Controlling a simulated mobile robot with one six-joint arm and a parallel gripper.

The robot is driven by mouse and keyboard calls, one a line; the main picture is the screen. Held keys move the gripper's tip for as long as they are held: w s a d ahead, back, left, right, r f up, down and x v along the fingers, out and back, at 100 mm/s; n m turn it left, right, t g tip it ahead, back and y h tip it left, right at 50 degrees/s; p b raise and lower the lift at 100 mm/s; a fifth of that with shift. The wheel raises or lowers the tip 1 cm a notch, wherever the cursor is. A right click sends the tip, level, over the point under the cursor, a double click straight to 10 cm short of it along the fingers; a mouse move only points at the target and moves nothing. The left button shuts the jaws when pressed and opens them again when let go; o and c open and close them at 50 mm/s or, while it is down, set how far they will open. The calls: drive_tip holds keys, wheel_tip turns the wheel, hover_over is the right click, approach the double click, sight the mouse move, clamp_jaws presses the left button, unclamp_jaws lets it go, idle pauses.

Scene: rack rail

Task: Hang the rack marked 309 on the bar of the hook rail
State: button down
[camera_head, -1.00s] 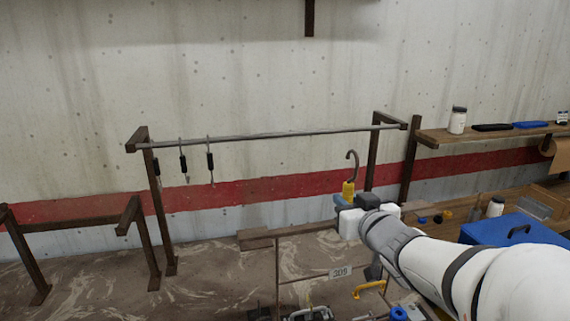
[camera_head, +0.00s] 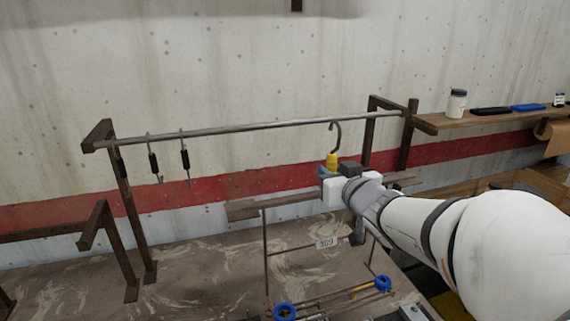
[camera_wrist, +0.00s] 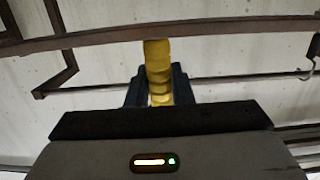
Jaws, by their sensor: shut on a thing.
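The rack marked 309 hangs below my gripper, with a brown crossbar (camera_head: 243,209), a small 309 tag (camera_head: 327,242) and thin rods below. Its metal hook (camera_head: 338,133) rises from a yellow grip (camera_head: 332,161). My gripper (camera_head: 331,172) is shut on this yellow grip, which also shows between the dark fingers in the wrist view (camera_wrist: 158,68). The hook rail's bar (camera_head: 250,129) runs across in front of the wall. The hook's curved top overlaps the bar in the head view; I cannot tell whether they touch. My arm hides part of the crossbar's right side.
Two dark-handled hooks (camera_head: 153,162) (camera_head: 185,160) hang on the bar's left part; the rest of it looks clear. A shelf (camera_head: 470,122) with a jar (camera_head: 456,103) and blue and black items stands right of the rail. A lower brown frame (camera_head: 50,232) is at left.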

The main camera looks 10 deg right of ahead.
drive_tip(key=r+b+x, duration=0.1)
drive_tip(key=b+x, duration=0.1)
drive_tip(key=x, duration=0.6)
drive_tip(key=shift+w+a+b, duration=0.2)
drive_tip(key=shift+b, duration=0.1)
idle(0.3)
drive_tip(key=shift+w+a+r, duration=0.1)
drive_tip(key=shift+w+r, duration=0.1)
drive_tip(key=shift+w, duration=0.4)
idle(0.6)
drive_tip(key=shift+x, duration=1.05)
drive_tip(key=shift+w+r, duration=0.15)
drive_tip(key=shift+x, duration=0.85)
